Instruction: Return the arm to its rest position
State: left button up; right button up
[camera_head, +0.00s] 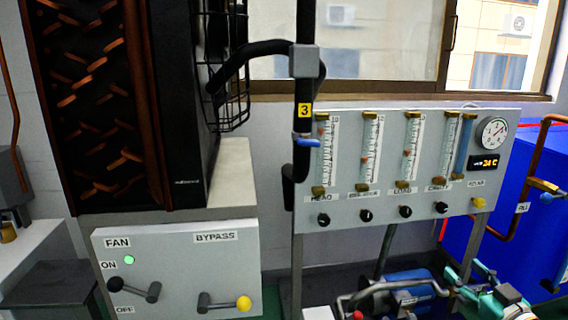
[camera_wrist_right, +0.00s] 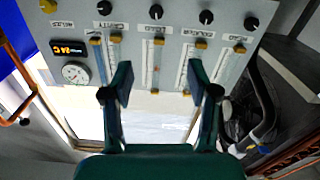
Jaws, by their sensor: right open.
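My right gripper (camera_head: 468,273) is teal and dark, low at the right in the head view, in front of the lower part of the flowmeter panel (camera_head: 340,215). In the right wrist view its two fingers (camera_wrist_right: 160,80) are spread apart with nothing between them. The panel (camera_wrist_right: 222,22) appears upside down there, beyond the fingers. No contact with the panel shows. My left gripper is in neither view.
A FAN/BYPASS box (camera_head: 180,268) with a lit green lamp and levers is at lower left. A black hose (camera_head: 262,48) and pipe with a blue valve (camera_head: 306,141) stand beside the panel. A blue cabinet (camera_head: 530,225) with copper pipes is at right.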

jog(key=a+f+m+g+y+p, duration=0.1)
jog(key=a+f+g+y, duration=0.4)
jog(key=a+f, duration=1.6)
jog(key=s+a+f+m+g+h, duration=0.1)
jog(key=s+a+f+m+g, duration=0.1)
jog(key=s+a+f+g, duration=0.7)
jog(key=s+f+m+g+h, duration=0.1)
jog(key=s+f, duration=0.4)
jog(key=s, duration=0.2)
jog(key=s+f+g, duration=0.1)
jog(key=s+f, duration=0.4)
jog(key=s, duration=0.2)
pick_arm(q)
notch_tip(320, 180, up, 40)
jog(key=p, duration=3.9)
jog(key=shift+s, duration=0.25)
pick_arm(e)
notch_tip(320, 180, up, 38)
jog(key=s+g, duration=0.1)
jog(key=s, duration=0.1)
jog(key=shift+a+r, duration=0.15)
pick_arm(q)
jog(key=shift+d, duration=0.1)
